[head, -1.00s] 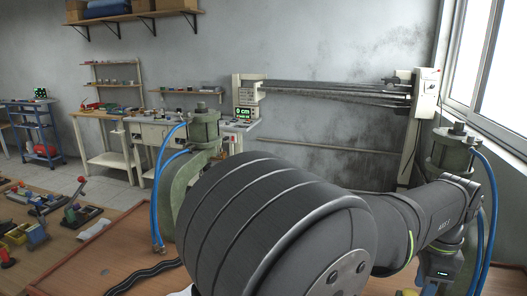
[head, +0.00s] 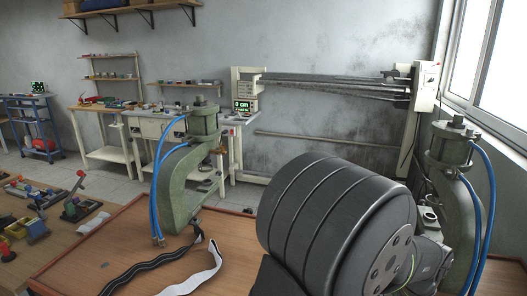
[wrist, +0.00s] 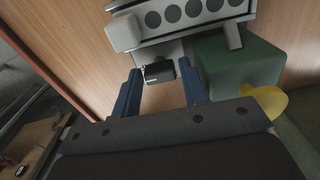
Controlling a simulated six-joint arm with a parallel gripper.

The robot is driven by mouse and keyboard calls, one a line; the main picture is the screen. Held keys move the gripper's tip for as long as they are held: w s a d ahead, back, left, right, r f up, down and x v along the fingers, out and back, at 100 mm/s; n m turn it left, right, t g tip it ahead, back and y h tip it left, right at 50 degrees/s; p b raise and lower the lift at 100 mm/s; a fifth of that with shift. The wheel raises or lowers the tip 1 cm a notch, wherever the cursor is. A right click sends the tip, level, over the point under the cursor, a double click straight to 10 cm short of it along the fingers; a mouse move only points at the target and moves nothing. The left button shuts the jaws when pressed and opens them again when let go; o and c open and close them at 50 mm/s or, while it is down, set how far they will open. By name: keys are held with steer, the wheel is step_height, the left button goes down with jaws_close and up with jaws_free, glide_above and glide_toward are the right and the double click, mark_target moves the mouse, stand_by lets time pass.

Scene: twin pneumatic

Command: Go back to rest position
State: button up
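My gripper (wrist: 161,76) shows in the wrist view, with two blue fingers spread apart. A small black box-shaped part (wrist: 159,72) appears between or just beyond the fingertips; neither finger visibly closes on it. In the head view my dark arm fills the lower right and the gripper itself is out of sight. Two green pneumatic presses with blue hoses stand on the wooden bench: the left press (head: 178,190) is left of my arm, and the right press (head: 455,160) is partly hidden behind it.
In the wrist view a grey part with a row of dark circles (wrist: 190,14), a green block (wrist: 238,62) and a yellow piece (wrist: 268,100) lie near the fingers. Black-and-white strips (head: 150,268) lie on the bench (head: 95,245). A window (head: 490,70) is at right.

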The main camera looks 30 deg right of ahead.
steer(key=shift+n, duration=1.6)
steer(key=n, duration=1)
steer(key=shift+n, duration=1.9)
